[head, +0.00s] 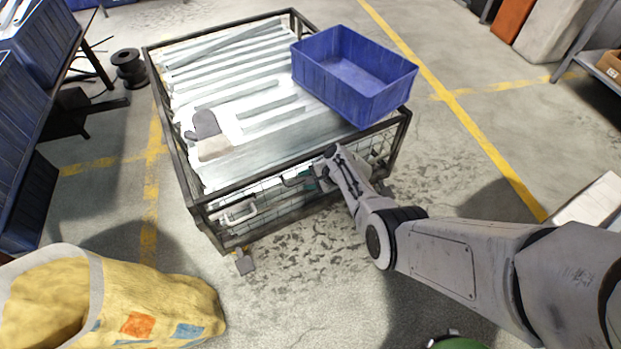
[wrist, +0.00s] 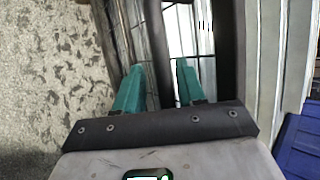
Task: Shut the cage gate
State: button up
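The cage (head: 182,160) is a dark-framed metal box with wire mesh sides, standing on the floor. Its near side is a mesh panel (head: 280,203) with a pale handle (head: 240,212) toward the left; I cannot tell whether this panel, which looks like the gate, is fully shut. My gripper (head: 312,181) is at this near side, below the top rail and partly hidden by my arm. In the wrist view, its two teal fingers (wrist: 159,68) are apart. A dark bar (wrist: 157,40) and mesh show between and beyond them; contact is unclear.
Long galvanized pieces (head: 225,62) fill the cage. A blue crate (head: 352,80) and grey gloves (head: 205,125) rest on top. A yellow sack (head: 150,300) stands at the lower left, a black spool (head: 128,68) at the upper left.

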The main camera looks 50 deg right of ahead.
jog(key=p+v, duration=0.5)
jog(key=v, duration=0.5)
jog(key=shift+s+r, duration=0.25)
jog(key=shift+s, duration=0.05)
jog(key=shift+a, duration=0.1)
jog(key=s+a+r+n+g+h+p, duration=0.1)
jog(key=s+a+r+n+g, duration=0.3)
jog(key=s+a+r+n, duration=0.5)
jog(key=s+a+r+n+g+h+p, duration=0.1)
jog(key=s+a+r+n+g, duration=0.3)
jog(key=s+a+r+n, duration=0.4)
jog(key=s+a+n+p, duration=0.1)
jog(key=s+a+n, duration=0.1)
jog(key=s, duration=0.4)
jog(key=shift+s+a+r+n, duration=0.25)
jog(key=shift+s+r+n, duration=0.15)
jog(key=shift+n, duration=0.1)
